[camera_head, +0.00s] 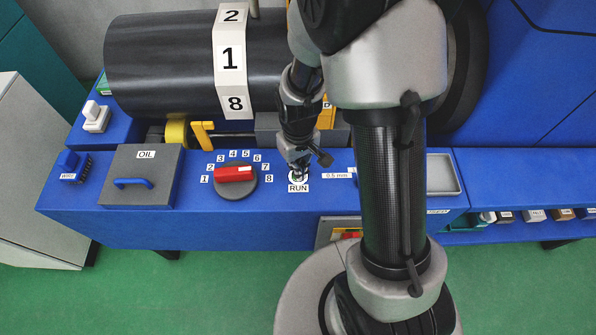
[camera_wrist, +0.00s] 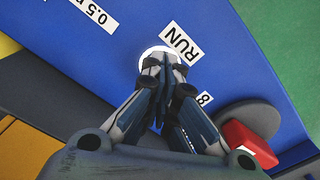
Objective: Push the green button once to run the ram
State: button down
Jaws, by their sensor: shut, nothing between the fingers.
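The RUN button (camera_head: 293,179) is on the top of the blue bench, just above its white RUN label. My gripper (camera_head: 299,168) points down over it with its fingertips close together. In the wrist view my gripper (camera_wrist: 165,66) is shut and empty, and its tips cover most of the button. Only part of the button's pale round rim (camera_wrist: 150,52) shows beside them. The green face is hidden, and I cannot tell whether the tips touch it or how far down it is.
A red-handled dial (camera_head: 235,174) numbered 1 to 8 is left of the button. A grey OIL lid (camera_head: 143,178) lies closed further left. The large dark cylinder (camera_head: 160,65) with a numbered band lies behind. My arm hides the bench right of the button.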

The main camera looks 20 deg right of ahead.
jog(key=shift+r+p, duration=2.3)
jog(key=shift+r, duration=0.55)
